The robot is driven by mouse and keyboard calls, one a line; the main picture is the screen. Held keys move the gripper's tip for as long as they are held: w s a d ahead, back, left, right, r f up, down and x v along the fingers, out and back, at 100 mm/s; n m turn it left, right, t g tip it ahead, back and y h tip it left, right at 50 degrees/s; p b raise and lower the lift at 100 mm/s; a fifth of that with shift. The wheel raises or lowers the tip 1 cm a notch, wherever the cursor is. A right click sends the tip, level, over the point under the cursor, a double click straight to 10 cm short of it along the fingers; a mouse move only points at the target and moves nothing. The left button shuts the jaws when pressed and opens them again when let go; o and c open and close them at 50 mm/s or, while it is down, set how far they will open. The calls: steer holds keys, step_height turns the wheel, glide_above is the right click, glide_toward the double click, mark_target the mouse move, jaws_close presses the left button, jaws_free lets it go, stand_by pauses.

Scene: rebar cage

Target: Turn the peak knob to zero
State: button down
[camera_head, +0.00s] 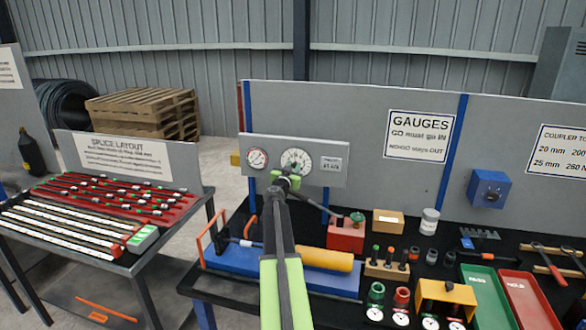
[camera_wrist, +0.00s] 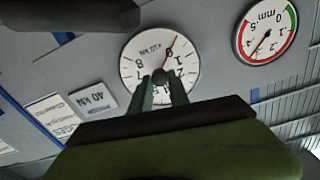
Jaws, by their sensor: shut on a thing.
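The large white load gauge (camera_head: 296,160) sits on the grey panel above the bench. In the wrist view the same dial (camera_wrist: 131,66) appears upside down, with a thin red pointer (camera_wrist: 173,43) reaching from the centre to the upper right rim. The small dark peak knob (camera_wrist: 160,77) is at the dial's centre. My gripper (camera_wrist: 161,88) has its two fingers shut on this knob, covering the part of the dial below it. In the head view my green gripper (camera_head: 287,179) is at the dial's lower edge, and the knob is hidden.
A smaller gauge (camera_head: 257,159) is left of the large one and a small plate (camera_head: 331,165) is right of it. Below are a red box (camera_head: 346,235), a yellow cylinder (camera_head: 325,259) on a blue base, and several tools. The splice table (camera_head: 110,255) stands left.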

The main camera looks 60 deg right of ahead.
steer(key=n, duration=0.3)
steer(key=shift+w+a+n, duration=0.1)
steer(key=shift+n, duration=0.3)
steer(key=n, duration=0.3)
steer(key=shift+f+n, duration=0.1)
steer(key=shift+n, duration=0.3)
steer(key=n, duration=1.2)
steer(key=shift+f+n, duration=0.15)
steer(key=shift+n, duration=0.15)
steer(key=n, duration=0.5)
steer(key=shift+a, duration=0.1)
steer(key=c, duration=1.2)
jaws_free()
steer(key=shift+c, duration=0.2)
